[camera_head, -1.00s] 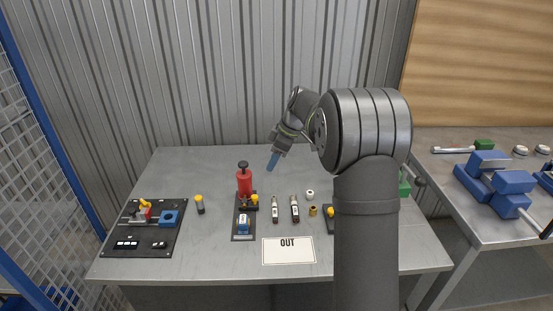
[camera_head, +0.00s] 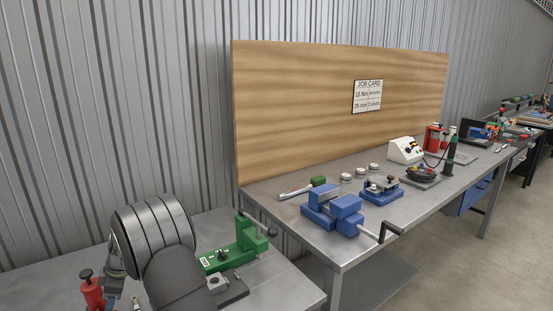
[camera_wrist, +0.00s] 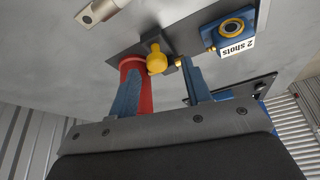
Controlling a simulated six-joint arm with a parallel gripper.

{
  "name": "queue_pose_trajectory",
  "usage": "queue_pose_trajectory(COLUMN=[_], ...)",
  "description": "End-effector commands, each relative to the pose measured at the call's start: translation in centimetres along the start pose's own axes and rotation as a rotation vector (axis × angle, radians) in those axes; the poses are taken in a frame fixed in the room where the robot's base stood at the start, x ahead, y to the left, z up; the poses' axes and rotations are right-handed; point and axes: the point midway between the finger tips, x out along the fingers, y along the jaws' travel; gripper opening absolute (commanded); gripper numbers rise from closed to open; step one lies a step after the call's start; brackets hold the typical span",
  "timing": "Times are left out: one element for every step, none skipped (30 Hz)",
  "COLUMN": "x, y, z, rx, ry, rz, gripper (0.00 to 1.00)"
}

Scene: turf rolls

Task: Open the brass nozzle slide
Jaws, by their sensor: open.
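In the wrist view, my gripper (camera_wrist: 161,69) is open, with its two blue fingers spread. A red cylinder (camera_wrist: 145,88) shows beside and behind the left finger. A yellow knob (camera_wrist: 156,62) on a dark block appears between the fingertips; I cannot tell contact. A small brass piece (camera_wrist: 178,62) shows near the right fingertip; I cannot tell whether it is the nozzle slide. A blue block (camera_wrist: 230,30) with a brass ring and a "2 shots" label lies beyond the right finger.
In the head view, a green fixture (camera_head: 238,250) stands right of my arm. A second bench holds a blue vise (camera_head: 332,208), white discs and other tools.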

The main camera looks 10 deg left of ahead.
Motion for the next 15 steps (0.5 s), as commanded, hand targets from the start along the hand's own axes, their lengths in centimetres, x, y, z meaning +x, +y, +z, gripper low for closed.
queue_pose_trajectory(x=[0.7,1.0,1.3,1.6,1.7,1.9,1.9,1.9,1.8,1.8,1.8,1.8,1.8,1.8,1.8], y=[0.0,0.0,0.0,0.0,0.0,0.0,0.0,0.1,0.2,0.2,0.2,0.2,0.2,0.2,0.2], z=[0.0,0.0,0.0,0.0,-0.1,-0.1,-0.1,-0.1,-0.1,-0.1,-0.1,-0.1,-0.1,-0.1,-0.1], rx=[-0.001,-0.001,-0.001,-0.001,-0.001,-0.001,-0.001,-0.001,-0.001,-0.001,-0.001,-0.001,-0.001,-0.001,-0.001], ry=[0.0,0.0,0.0,0.0,0.0,0.001,0.001,0.001,0.001,0.001,0.001,0.001,0.001,0.001,0.001], rz=[0.0,0.0,0.0,0.0,0.0,0.0,0.0,0.001,0.001,0.001,0.001,0.001,0.001,0.001,0.001], gripper=[0.45,0.45,0.45,0.45,0.45,0.45,0.45,0.45,0.45,0.45,0.45,0.45,0.45,0.45,0.45])
